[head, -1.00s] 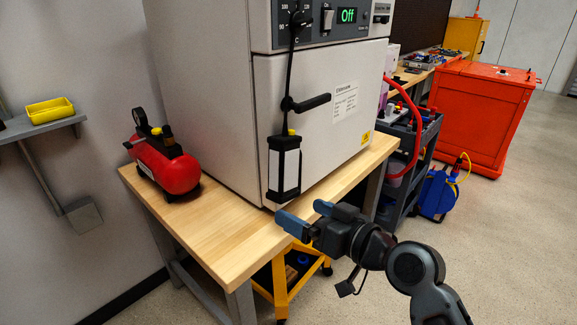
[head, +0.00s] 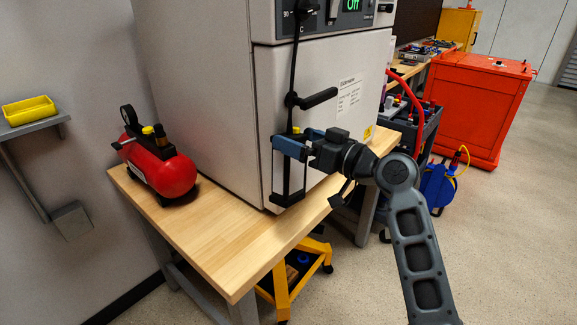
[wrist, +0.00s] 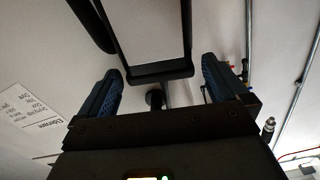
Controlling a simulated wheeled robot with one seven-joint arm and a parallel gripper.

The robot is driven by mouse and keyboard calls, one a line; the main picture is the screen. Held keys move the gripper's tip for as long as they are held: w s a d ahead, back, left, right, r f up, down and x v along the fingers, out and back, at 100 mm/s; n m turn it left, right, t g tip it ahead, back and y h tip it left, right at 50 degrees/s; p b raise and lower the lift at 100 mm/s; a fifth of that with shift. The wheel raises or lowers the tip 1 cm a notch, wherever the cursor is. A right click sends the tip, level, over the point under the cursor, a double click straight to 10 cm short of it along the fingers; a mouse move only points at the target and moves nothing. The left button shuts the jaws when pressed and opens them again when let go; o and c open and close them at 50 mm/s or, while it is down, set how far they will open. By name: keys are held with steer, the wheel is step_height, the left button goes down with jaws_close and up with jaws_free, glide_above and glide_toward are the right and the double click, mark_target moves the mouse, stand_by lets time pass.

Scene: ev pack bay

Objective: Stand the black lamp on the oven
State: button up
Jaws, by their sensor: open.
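The black lamp (head: 287,199) has a dark frame around a pale panel and a yellow part at its top. It hangs upright in front of the oven door, on a thin black line running up past the door handle. My gripper (head: 289,146) is open at the lamp's upper part and hides some of it. In the wrist view the lamp's black frame (wrist: 162,74) lies beyond and between the two blue fingers (wrist: 160,88), with gaps on both sides. The grey-white oven (head: 205,90) stands on the bench; its top is out of view.
The black door handle (head: 318,97) sticks out just above my gripper. The wooden bench (head: 225,255) is clear in front of the oven. A red compressor (head: 165,170) stands at its left. A dark cart (head: 405,150) and red cabinet (head: 470,105) are at the right.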

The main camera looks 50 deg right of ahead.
steer(key=shift+w, duration=1.2)
steer(key=shift+c, duration=0.5)
steer(key=c, duration=0.9)
steer(key=shift+c, duration=0.3)
steer(key=shift+s+r, duration=0.1)
